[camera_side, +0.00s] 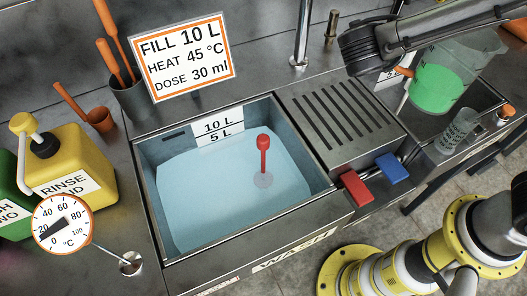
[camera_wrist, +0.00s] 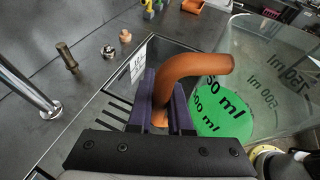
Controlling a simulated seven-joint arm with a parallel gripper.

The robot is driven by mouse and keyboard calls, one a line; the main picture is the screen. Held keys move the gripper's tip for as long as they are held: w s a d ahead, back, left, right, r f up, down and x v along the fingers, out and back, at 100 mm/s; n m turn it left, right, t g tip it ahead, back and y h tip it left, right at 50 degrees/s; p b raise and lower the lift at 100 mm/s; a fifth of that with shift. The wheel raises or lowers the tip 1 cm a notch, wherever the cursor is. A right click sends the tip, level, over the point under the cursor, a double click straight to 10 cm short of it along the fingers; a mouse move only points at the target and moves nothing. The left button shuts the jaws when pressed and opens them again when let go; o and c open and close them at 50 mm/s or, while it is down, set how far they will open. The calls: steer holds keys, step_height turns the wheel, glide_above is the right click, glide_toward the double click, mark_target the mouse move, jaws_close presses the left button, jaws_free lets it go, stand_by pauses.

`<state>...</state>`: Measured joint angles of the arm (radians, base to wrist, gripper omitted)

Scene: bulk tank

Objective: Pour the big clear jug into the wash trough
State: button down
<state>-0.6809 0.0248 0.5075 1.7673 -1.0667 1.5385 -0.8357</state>
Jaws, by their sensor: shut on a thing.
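The big clear jug (camera_side: 462,62) is at the upper right of the side view, with green liquid (camera_side: 437,90) in its lower part. In the wrist view the jug (camera_wrist: 265,65) fills the right side and shows ml marks. My gripper (camera_wrist: 161,112) is shut on its orange-brown handle (camera_wrist: 200,66); in the side view the gripper (camera_side: 403,72) is partly hidden by my arm. The jug appears held above the right-hand basin, apart from the trough. The wash trough (camera_side: 153,200) is left of centre, holding pale blue water with a red-topped float (camera_side: 263,155).
A slotted drainboard (camera_side: 335,115) lies between trough and jug. Red (camera_side: 356,188) and blue (camera_side: 393,168) blocks sit at its front edge. A smaller clear beaker (camera_side: 457,130) stands below the jug. A tap (camera_side: 301,40) rises behind. A sign (camera_side: 187,57) stands behind the trough; a yellow container (camera_side: 70,160) is left.

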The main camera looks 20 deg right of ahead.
steer(key=a+r+n+t+y, duration=0.35)
steer(key=a+n+y, duration=0.45)
steer(key=a, duration=0.3)
steer(key=a+r+n+t+y, duration=0.3)
steer(key=a+n+t+y, duration=0.2)
steer(key=a+n+y, duration=0.4)
steer(key=s+a+r+n+g+y, duration=0.2)
steer(key=s+a+n+g+y, duration=0.9)
steer(key=s+a, duration=0.8)
step_height(320, 180, down, 22)
steer(key=s+d+n+h, duration=0.1)
steer(key=n, duration=0.1)
steer(key=shift+d+r+n+h, duration=0.25)
steer(key=shift+n+h, duration=0.15)
steer(key=shift+r+g, duration=0.15)
steer(key=shift+g, duration=0.3)
steer(key=w+r+m+g+p, duration=0.1)
steer(key=w+r+m+g, duration=0.3)
steer(key=w+r+m, duration=0.2)
steer(key=shift+w+a+r+g, duration=0.2)
steer(key=shift+g, duration=0.1)
